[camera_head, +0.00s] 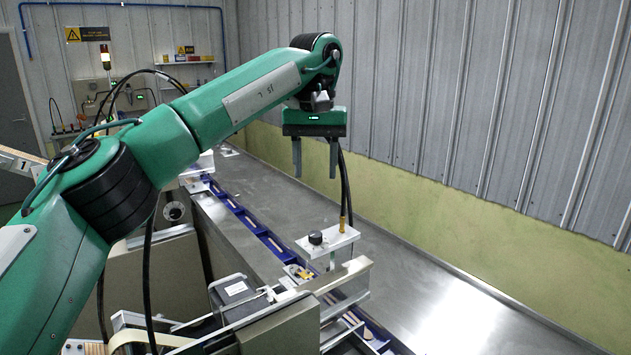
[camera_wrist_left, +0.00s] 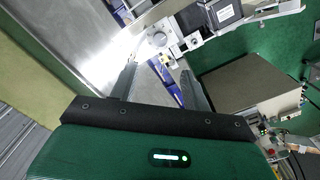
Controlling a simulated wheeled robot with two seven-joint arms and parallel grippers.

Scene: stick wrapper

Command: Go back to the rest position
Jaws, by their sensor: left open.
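My left gripper (camera_head: 315,172) hangs from the green arm, fingers pointing down, above the metal table and the blue conveyor. Its two fingers are apart with nothing between them. In the left wrist view the fingers (camera_wrist_left: 158,82) are also spread and empty. The stick wrapper machine (camera_head: 270,300) stands below the gripper at the lower middle. It also shows in the left wrist view (camera_wrist_left: 190,30). My right gripper does not show in either view.
The steel table (camera_head: 420,270) is bare on the right, against a grey corrugated wall (camera_head: 480,90). A blue conveyor track (camera_head: 245,222) runs along the machine. A white block with a black knob (camera_head: 328,240) and black cables stands under the gripper. A signal light (camera_head: 105,57) is at the back left.

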